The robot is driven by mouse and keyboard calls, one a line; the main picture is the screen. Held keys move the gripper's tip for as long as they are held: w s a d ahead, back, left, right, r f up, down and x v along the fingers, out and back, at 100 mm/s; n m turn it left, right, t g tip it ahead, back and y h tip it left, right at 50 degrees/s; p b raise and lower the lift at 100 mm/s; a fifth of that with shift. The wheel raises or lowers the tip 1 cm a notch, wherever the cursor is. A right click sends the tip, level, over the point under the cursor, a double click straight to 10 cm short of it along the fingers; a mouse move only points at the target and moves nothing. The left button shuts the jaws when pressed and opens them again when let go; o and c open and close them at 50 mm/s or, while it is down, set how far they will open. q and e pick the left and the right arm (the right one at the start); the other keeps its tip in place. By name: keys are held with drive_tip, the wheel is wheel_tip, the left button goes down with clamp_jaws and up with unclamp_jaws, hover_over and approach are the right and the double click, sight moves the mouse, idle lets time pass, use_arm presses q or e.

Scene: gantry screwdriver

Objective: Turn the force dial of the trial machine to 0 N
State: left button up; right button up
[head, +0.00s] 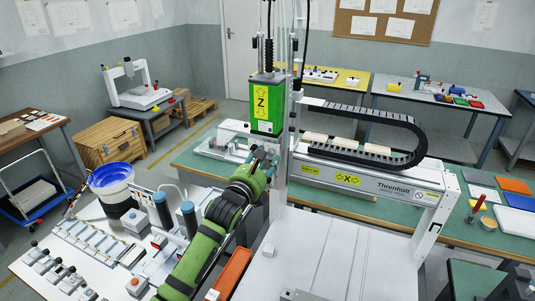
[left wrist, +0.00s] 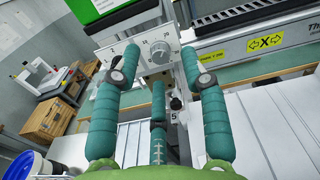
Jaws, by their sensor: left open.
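The plate sits below the green Z-axis housing (head: 266,103) of the gantry machine (head: 372,184). My left gripper (head: 264,160) is just in front of this plate and hides most of it in the head view. In the left wrist view its teal fingers (left wrist: 158,62) are spread open on either side of the knob, with a gap; contact cannot be made out. My right gripper is not in view.
The gantry's upright post (head: 283,165) and black cable chain (head: 365,128) stand close to the right of my left gripper. A white bench with a blue bowl feeder (head: 111,175) and several fixtures lies at lower left. A green-topped table (head: 468,238) runs behind.

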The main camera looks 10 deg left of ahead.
use_arm(q)
drive_tip(key=shift+w+d, duration=0.2)
drive_tip(key=shift+w, duration=0.75)
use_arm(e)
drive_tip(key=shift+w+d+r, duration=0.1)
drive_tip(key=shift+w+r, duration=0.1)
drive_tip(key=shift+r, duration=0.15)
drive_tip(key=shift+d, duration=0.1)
use_arm(q)
drive_tip(key=shift+w, duration=0.1)
drive_tip(key=shift+c, duration=0.4)
clamp_jaws()
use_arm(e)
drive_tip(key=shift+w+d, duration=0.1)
